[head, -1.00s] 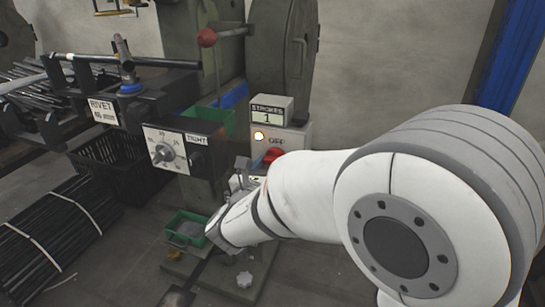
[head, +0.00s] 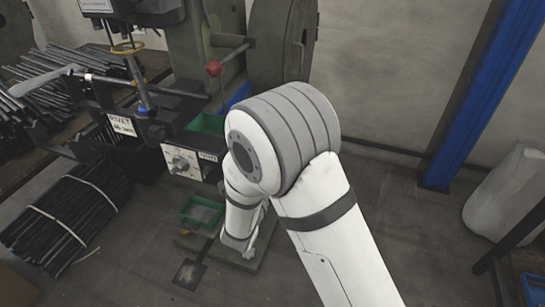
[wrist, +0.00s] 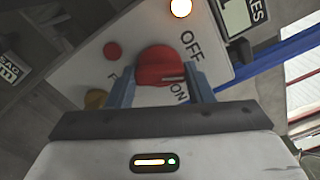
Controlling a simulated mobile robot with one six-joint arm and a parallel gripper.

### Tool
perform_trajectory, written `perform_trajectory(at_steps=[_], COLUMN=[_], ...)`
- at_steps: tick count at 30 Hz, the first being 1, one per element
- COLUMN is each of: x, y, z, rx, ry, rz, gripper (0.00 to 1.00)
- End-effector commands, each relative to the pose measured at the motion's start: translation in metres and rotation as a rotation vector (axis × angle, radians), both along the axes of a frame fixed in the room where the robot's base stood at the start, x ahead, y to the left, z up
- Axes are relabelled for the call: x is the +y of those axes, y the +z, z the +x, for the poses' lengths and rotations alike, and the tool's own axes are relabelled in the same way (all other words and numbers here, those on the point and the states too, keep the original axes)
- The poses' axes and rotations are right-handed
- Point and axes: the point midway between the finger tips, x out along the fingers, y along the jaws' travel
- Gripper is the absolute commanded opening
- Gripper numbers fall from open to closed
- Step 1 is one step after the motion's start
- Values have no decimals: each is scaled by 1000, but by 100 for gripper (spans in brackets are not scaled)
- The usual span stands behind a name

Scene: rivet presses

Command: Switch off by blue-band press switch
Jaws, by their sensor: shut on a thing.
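The red switch knob (wrist: 154,60) sits on a light panel between the words OFF and ON in the wrist view. A pale mark on the knob lies toward the ON side. My gripper (wrist: 163,76) is shut on the knob, one finger on each side. A lamp (wrist: 181,8) on the panel is lit. In the head view the press with a blue band (head: 144,113) on its rod stands at left centre. My own arm hides the switch box and my gripper there.
Another press with a yellow band (head: 127,47) stands behind.

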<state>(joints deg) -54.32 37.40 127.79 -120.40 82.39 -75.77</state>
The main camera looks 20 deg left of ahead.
Motion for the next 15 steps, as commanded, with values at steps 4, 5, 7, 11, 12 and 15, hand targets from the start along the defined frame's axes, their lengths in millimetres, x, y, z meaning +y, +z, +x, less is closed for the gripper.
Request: perform_trajectory(at_steps=[4, 5, 7, 11, 12, 15], x=[0, 0, 0, 0, 0, 0], y=[6, 6, 5, 4, 4, 3], z=[0, 0, 0, 0, 0, 0], rx=[14, 16, 20, 26, 28, 33], ry=[0, 0, 0, 1, 1, 0], rz=[-136, -163, -218, -309, -334, -387], gripper=[24, 24, 24, 24, 24, 24])
